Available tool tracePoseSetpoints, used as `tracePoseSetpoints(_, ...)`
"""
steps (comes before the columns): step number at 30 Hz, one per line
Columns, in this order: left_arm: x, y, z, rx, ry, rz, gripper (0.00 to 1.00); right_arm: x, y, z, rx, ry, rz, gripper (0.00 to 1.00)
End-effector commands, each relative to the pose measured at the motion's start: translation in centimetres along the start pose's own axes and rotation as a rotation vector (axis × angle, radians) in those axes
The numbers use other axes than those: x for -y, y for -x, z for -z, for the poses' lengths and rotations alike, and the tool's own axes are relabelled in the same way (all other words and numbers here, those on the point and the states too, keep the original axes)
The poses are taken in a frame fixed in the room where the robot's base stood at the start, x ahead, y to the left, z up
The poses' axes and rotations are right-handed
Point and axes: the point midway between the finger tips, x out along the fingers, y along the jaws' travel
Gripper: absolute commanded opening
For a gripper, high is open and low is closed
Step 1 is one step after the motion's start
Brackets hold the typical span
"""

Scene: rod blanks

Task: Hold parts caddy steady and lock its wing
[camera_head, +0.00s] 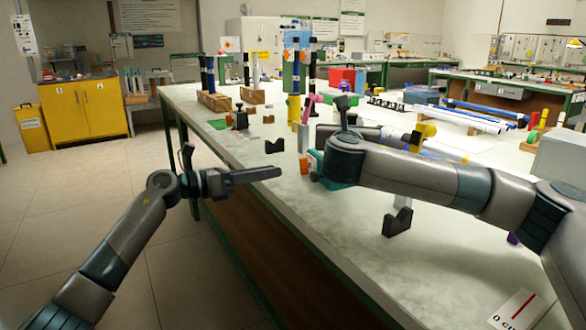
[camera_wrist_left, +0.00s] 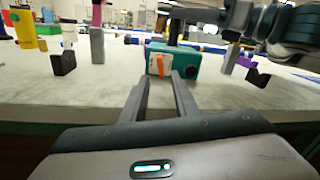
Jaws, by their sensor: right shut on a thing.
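The parts caddy is a teal box (camera_wrist_left: 208,62) with a white-and-orange label on its left and an orange piece, apparently the wing, on its front. In the head view, part of the teal caddy (camera_head: 314,160) shows; my right arm hides the rest. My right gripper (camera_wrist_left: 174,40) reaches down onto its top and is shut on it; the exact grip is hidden. My left gripper (camera_head: 272,174) is level at the table edge, pointing right toward the caddy. In the left wrist view its two fingers (camera_wrist_left: 158,80) are apart and empty, short of the caddy's front.
A black notched block (camera_head: 397,222) stands right of the caddy. Several rods stand in wooden blocks at the left back, with a yellow post (camera_head: 293,108) nearby. A grey post with a pink top (camera_wrist_left: 97,43) stands left of the caddy.

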Motion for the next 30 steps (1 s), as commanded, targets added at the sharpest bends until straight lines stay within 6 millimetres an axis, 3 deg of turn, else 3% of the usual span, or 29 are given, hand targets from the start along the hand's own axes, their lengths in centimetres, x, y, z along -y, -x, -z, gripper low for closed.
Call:
tracePoseSetpoints(6,0.1,-3.9,0.0,0.000,0.001,0.003,0.27,0.0,0.0,0.0,0.001,0.000,0.000,0.00)
tracePoseSetpoints(12,0.1,-6.3,0.0,0.000,0.002,0.002,0.27,0.0,0.0,0.0,0.001,0.000,0.000,0.00)
tracePoseSetpoints(26,0.0,-7.3,0.0,-0.001,0.000,0.000,0.27,0.0,0.0,0.0,0.001,0.000,0.000,0.00)
tracePoseSetpoints(30,0.0,-7.3,0.0,-0.001,0.000,0.000,0.00,0.0,0.0,0.0,0.001,0.000,0.000,0.00)
